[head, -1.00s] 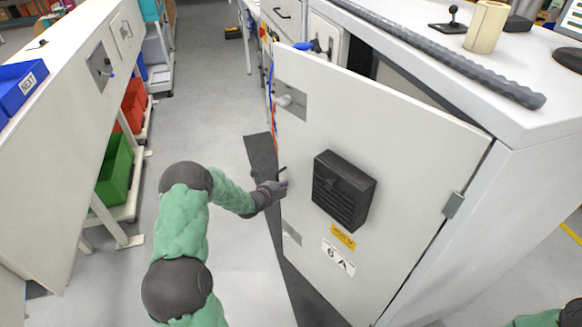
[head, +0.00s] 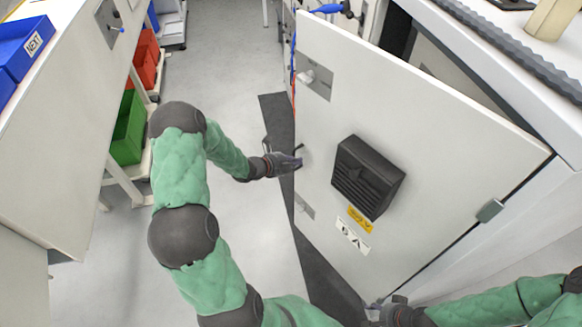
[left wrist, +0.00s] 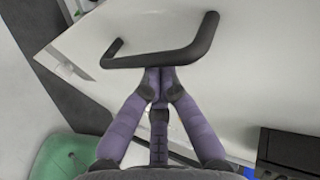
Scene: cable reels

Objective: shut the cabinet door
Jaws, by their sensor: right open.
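The white cabinet door (head: 400,100) stands ajar, hinged on its right side. It has a black vent box (head: 367,177), a yellow label and a latch plate. My left gripper (head: 296,162) is at the door's left edge. In the left wrist view its purple fingers (left wrist: 160,76) are drawn together right at the black bar handle (left wrist: 165,58) on the door (left wrist: 250,60). Whether they clasp the bar is unclear. My right gripper (head: 374,306) is open, low near the door's bottom corner; its fingertips are small and partly hidden.
The cabinet body (head: 500,60) shows a dark opening behind the door. A white bench (head: 60,130) with blue bins (head: 25,45) stands at left, with green (head: 128,128) and red bins below.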

